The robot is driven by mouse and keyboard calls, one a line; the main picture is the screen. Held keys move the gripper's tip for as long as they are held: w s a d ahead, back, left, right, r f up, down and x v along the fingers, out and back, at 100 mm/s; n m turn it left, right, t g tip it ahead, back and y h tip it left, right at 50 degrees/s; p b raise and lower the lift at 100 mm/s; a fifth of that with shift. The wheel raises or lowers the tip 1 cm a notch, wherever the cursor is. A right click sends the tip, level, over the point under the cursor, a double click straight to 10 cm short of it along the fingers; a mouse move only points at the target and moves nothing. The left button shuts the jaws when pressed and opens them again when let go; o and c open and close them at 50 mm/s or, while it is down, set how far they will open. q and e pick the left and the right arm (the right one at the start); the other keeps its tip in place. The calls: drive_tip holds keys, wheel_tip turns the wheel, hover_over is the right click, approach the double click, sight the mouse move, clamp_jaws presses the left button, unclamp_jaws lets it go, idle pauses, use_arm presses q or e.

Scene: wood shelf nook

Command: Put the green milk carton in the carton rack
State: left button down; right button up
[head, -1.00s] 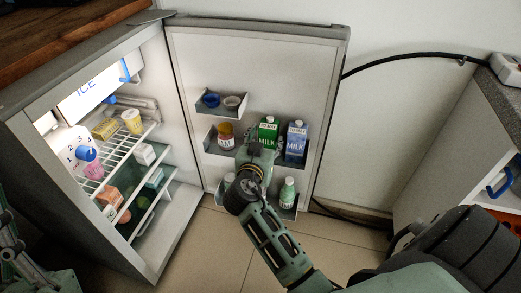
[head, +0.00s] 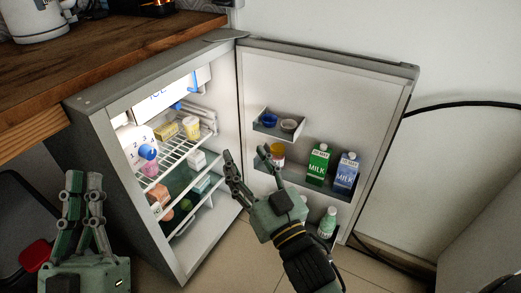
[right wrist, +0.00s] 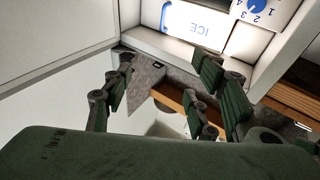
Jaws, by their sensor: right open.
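The green milk carton (head: 319,163) stands upright on the refrigerator door in the head view, beside a blue milk carton (head: 346,172). Both stand in a dark door rack (head: 326,189), which appears to be the carton rack. My right gripper (head: 247,156) is open and empty, left of the green carton and apart from it, between the door and the fridge interior. Its spread fingers show in the right wrist view (right wrist: 163,75). My left gripper (head: 84,177) is at lower left, fingers pointing up; its opening is unclear.
The refrigerator door (head: 335,90) stands open. A small upper door bin (head: 278,133) holds a blue and a grey cup. A jar (head: 278,151) and a green bottle (head: 328,222) are on the door. Wire shelves (head: 186,150) hold food. A wooden counter (head: 110,50) overhangs at left.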

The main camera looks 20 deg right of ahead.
drive_tip(key=s+r+n+t+y, duration=0.1)
drive_tip(key=s+r+t+y, duration=0.2)
drive_tip(key=s+r, duration=0.5)
wheel_tip(320, 180, up, 3)
drive_tip(key=shift+a+f+t, duration=0.15)
drive_tip(key=shift+a+t, duration=0.15)
drive_tip(key=shift+t, duration=0.2)
